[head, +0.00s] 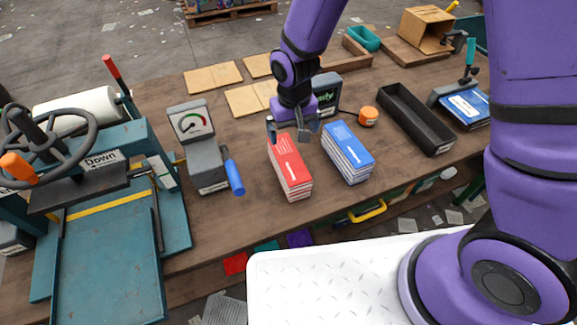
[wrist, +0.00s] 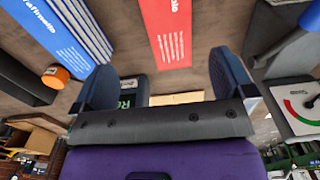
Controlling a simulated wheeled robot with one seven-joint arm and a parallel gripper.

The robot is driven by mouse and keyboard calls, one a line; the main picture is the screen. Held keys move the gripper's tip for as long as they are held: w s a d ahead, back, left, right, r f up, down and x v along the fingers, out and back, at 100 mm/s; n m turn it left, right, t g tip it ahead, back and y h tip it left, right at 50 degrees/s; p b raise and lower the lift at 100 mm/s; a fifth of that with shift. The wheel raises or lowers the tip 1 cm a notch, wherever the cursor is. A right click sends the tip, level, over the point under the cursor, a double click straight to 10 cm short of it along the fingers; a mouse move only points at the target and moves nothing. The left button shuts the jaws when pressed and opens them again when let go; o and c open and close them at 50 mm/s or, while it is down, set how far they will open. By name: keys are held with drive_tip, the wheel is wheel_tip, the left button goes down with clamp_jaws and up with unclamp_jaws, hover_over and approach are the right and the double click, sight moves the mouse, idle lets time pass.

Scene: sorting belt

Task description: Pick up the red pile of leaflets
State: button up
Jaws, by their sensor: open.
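The red pile of leaflets (head: 290,170) lies on the wooden table in the head view, with white print on top and pale paper edges at its side. In the wrist view the red pile (wrist: 168,32) shows at the top, beyond the fingertips and between them in line. My gripper (head: 294,132) is open and empty, above the far end of the red pile. In the wrist view my gripper's two dark fingers (wrist: 163,82) stand wide apart. A blue pile of leaflets (head: 348,152) lies just right of the red one; it also shows at the wrist view's upper left (wrist: 55,35).
A gauge device (head: 203,150) with a blue handle stands left of the red pile. A teal press (head: 105,215) fills the left. Bare table lies between the gauge and the red pile.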

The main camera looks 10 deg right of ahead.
hover_over(288, 163)
drive_tip(key=f, duration=0.4)
drive_tip(key=d+f, duration=0.1)
drive_tip(key=f, duration=0.1)
drive_tip(key=shift+s, duration=0.2)
drive_tip(key=shift+w+a+f, duration=0.1)
drive_tip(key=shift+a+f, duration=0.15)
drive_tip(key=shift+f, duration=1.1)
drive_tip(key=shift+a+f, duration=0.2)
drive_tip(key=shift+f, duration=1.1)
drive_tip(key=shift+c, duration=0.5)
drive_tip(key=c, duration=1.2)
drive_tip(key=shift+c, duration=0.2)
drive_tip(key=shift+r, duration=0.1)
